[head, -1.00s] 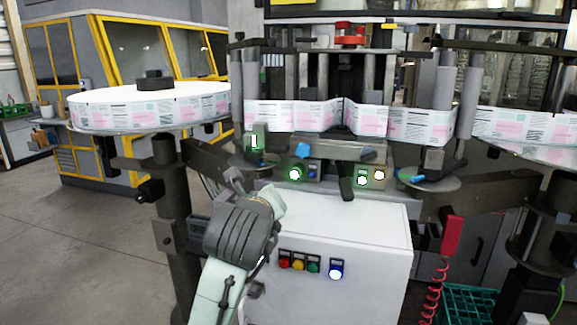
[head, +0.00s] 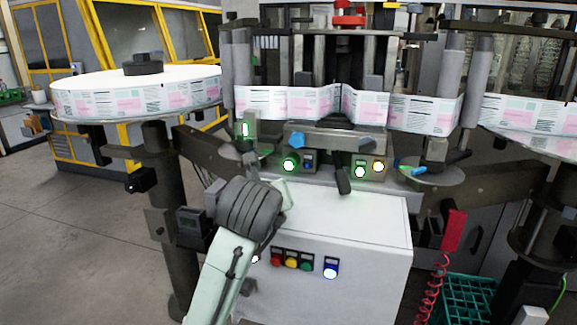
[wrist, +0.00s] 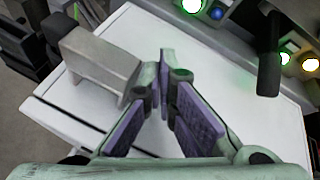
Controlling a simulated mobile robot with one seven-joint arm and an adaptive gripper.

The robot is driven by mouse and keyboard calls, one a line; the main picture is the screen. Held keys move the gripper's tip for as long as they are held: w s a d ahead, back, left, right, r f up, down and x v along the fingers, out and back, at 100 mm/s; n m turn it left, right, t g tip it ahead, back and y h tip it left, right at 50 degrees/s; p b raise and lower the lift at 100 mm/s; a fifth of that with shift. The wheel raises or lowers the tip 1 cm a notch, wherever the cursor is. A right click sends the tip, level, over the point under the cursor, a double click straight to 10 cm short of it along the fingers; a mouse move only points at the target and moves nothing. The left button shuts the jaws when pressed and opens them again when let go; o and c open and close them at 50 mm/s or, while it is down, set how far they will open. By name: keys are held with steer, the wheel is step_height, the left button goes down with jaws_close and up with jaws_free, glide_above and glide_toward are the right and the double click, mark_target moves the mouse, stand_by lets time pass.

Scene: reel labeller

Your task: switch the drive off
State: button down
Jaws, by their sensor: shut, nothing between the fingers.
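My gripper (head: 284,186) is above the left part of the white cabinet top (head: 365,212). In the wrist view its purple-padded fingers (wrist: 165,62) meet near their tips, with nothing between them. A black lever (head: 344,180) hangs from the front of the labeller, right of my gripper and apart from it; it also shows in the wrist view (wrist: 270,55). Left of the lever are a lit green button (head: 290,164) and a blue one (head: 309,160). Right of it are a lit green button (head: 360,171) and an amber one (head: 378,167). No label names the drive control.
Red, yellow and green buttons and a lit blue one (head: 331,267) line the cabinet front. A grey block (wrist: 100,62) stands beside my fingers. A label reel (head: 135,90) is at the left, and a label web (head: 290,103) runs across the back.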

steer(key=shift+w+d+p, duration=0.15)
steer(key=shift+w+d, duration=0.3)
steer(key=shift+w, duration=0.9)
steer(key=shift+w+d+p, duration=0.1)
steer(key=shift+w+d, duration=0.35)
steer(key=shift+w, duration=0.95)
steer(key=shift+w+d+p, duration=0.15)
steer(key=shift+w+d, duration=0.3)
steer(key=shift+w, duration=0.9)
steer(key=shift+w, duration=0.15)
steer(key=shift+w+d, duration=0.15)
steer(key=shift+w, duration=0.1)
steer(key=shift+w+d, duration=0.15)
steer(key=shift+w, duration=0.25)
steer(key=shift+s+a, duration=0.3)
steer(key=shift+s, duration=0.5)
steer(key=shift+s+a+b, duration=0.1)
steer(key=shift+s+a, duration=0.15)
steer(key=shift+s, duration=0.55)
steer(key=shift+s+a+b, duration=0.1)
steer(key=shift+s+a, duration=0.2)
steer(key=shift+s, duration=0.5)
steer(key=shift+s+a+b, duration=0.1)
steer(key=shift+s+a, duration=0.15)
steer(key=shift+s, duration=0.55)
